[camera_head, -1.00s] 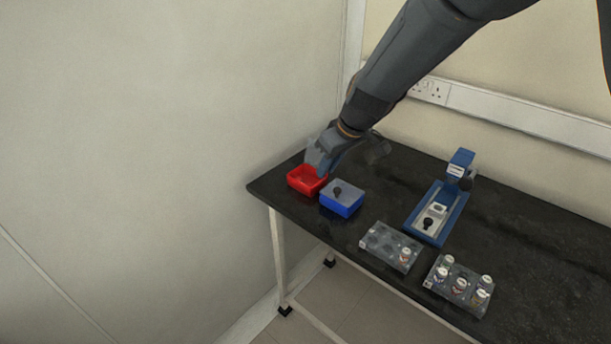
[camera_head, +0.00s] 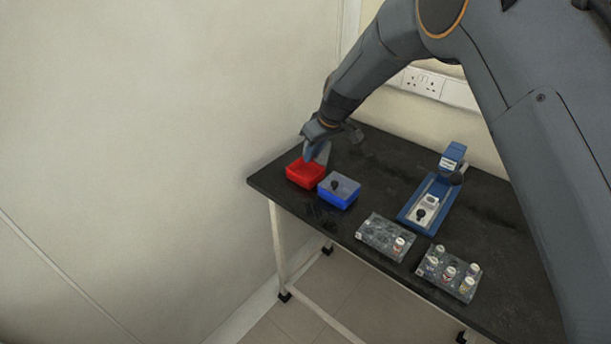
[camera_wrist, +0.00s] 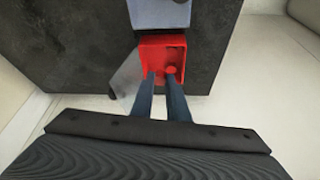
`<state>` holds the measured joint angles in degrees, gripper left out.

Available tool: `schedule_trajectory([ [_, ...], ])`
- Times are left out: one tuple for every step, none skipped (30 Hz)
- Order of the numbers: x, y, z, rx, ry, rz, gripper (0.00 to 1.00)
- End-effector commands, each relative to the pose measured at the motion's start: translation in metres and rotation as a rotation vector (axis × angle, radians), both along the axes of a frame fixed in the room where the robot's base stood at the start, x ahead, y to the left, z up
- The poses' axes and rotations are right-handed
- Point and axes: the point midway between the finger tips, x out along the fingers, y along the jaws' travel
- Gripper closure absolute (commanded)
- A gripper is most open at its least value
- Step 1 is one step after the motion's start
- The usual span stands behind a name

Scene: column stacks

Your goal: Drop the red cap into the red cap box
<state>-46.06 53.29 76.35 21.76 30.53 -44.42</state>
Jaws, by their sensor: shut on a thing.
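The red cap box (camera_head: 303,178) is an open red tray at the left end of the black table, and it also shows in the wrist view (camera_wrist: 160,45). My gripper (camera_head: 312,158) is over it, pointing down, with its fingertips (camera_wrist: 161,78) at the box's near side in the wrist view. A small rounded red shape, seemingly the red cap (camera_wrist: 171,70), shows at the fingertips. It blends with the red box behind it, so its exact hold is hard to see. In the head view the cap is hidden.
A blue box (camera_head: 337,200) with a dark knob-like item stands just right of the red box. Farther right are a blue device (camera_head: 425,205) and two racks (camera_head: 378,240) (camera_head: 433,284) with small vials. A wall is close on the left.

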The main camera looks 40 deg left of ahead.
Motion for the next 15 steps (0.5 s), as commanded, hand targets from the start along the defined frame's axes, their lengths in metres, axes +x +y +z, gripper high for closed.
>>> schedule_trajectory([
  [0.0,0.0,-0.008,-0.002,0.002,-0.001,1.0],
  [0.0,0.0,-0.012,-0.002,0.002,-0.001,1.0],
  [0.0,0.0,-0.017,-0.001,0.003,0.0,1.0],
  [0.0,0.0,-0.02,-0.001,0.003,0.0,1.0],
  [0.0,0.0,-0.023,-0.001,0.003,0.0,1.0],
  [0.0,0.0,-0.027,-0.001,0.001,0.0,1.0],
  [0.0,0.0,-0.029,-0.001,0.001,0.0,1.0],
  [0.0,0.0,-0.031,-0.001,0.001,0.0,1.0],
  [0.0,0.0,-0.033,-0.001,0.0,0.0,1.0],
  [0.0,0.0,-0.034,0.0,0.0,0.0,1.0],
  [0.0,0.0,-0.035,0.0,0.0,0.0,1.0],
  [0.0,0.0,-0.036,0.0,0.0,0.0,1.0],
  [0.0,0.0,-0.036,0.0,0.0,0.0,1.0],
  [0.0,0.0,-0.036,0.0,0.0,0.0,1.0],
  [0.0,0.0,-0.036,0.0,0.0,0.0,1.0],
])
